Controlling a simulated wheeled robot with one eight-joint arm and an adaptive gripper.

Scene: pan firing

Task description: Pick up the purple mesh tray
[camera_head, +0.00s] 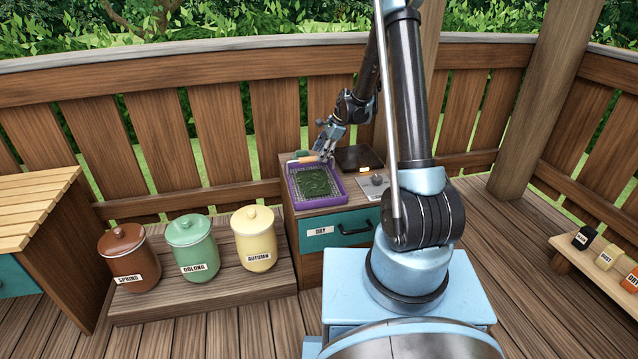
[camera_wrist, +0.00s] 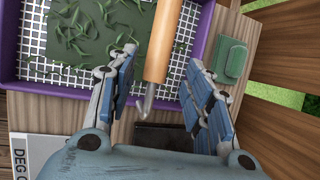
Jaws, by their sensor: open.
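The purple mesh tray (camera_head: 341,199) sits on top of the small wooden cabinet, with green leaves on a dark sheet over its white mesh. In the wrist view the tray (camera_wrist: 50,90) fills the upper left, its near rim running toward my left finger. My gripper (camera_head: 328,149) is at the tray's back right corner. Its fingers (camera_wrist: 160,98) are spread apart, with no tray wall clearly between them. A wooden-handled tool with a metal hook (camera_wrist: 163,42) shows between the fingers and across the tray's corner; whether it touches them I cannot tell. The left finger hides part of the rim.
A green block (camera_wrist: 232,60) lies beside the tray. A dark plate (camera_head: 360,157) and a dial panel (camera_head: 370,190) are right of it on the cabinet (camera_head: 312,268). Brown (camera_head: 128,258), green (camera_head: 192,249) and yellow (camera_head: 254,240) jars stand left. A fence is behind.

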